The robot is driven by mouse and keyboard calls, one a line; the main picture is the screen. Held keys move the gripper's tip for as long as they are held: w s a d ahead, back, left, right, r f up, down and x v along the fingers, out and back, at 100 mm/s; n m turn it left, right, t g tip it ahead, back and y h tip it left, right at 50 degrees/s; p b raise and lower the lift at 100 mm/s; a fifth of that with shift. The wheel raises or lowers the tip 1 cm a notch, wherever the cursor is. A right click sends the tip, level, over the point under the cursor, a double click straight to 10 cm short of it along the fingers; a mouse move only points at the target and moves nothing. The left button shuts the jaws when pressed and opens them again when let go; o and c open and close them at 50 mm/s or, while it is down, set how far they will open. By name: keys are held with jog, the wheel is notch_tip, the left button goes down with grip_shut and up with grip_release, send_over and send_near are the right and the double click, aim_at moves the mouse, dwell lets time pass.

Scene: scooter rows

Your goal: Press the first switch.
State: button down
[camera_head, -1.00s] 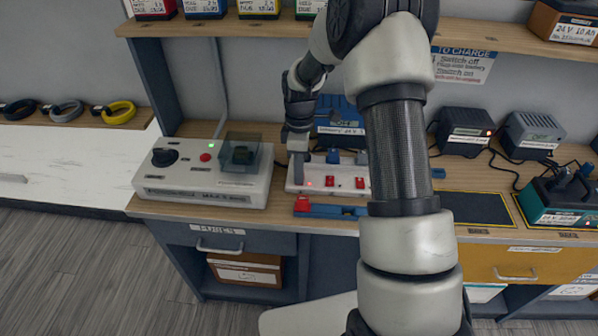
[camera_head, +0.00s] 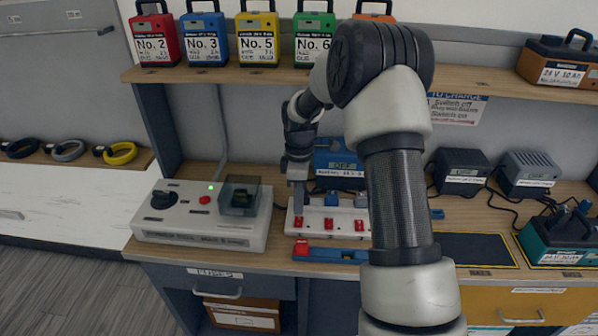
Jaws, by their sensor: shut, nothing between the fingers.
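A white power strip (camera_head: 343,212) lies on the wooden bench and carries a row of three red switches. The leftmost red switch (camera_head: 298,222) shows just below my gripper's tip. The middle switch (camera_head: 328,224) and the right switch (camera_head: 359,225) are uncovered. My gripper (camera_head: 299,208) points down, shut and empty, over the left end of the strip. Whether its tip touches the strip or the switch I cannot tell. Plugs stand in the strip behind the switches. My forearm hides the strip's right end.
A white dial box (camera_head: 160,230) with a green light stands left of the strip. A blue-and-red bar (camera_head: 335,253) lies in front, and a blue charger (camera_head: 335,160) stands behind. Several coloured batteries line the shelf (camera_head: 230,75) above. Dark chargers (camera_head: 460,172) stand at right.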

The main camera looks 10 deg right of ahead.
aim_at(298, 225)
notch_tip(298, 225, up, 14)
jog(key=w+p, duration=0.1)
jog(key=shift+w+d+r, duration=0.2)
jog(key=shift+w+d, duration=0.1)
jog(key=f, duration=0.1)
jog(key=s+f, duration=0.1)
jog(key=f, duration=0.1)
jog(key=shift+s+a+f, duration=0.1)
jog(key=shift+s+a, duration=0.15)
jog(key=shift+s, duration=0.1)
jog(key=f, duration=0.4)
jog(key=s+f+b, duration=0.1)
jog(key=f, duration=0.9)
jog(key=shift+s+a+b, duration=0.25)
jog(key=shift+s+b, duration=0.1)
jog(key=shift+b, duration=0.05)
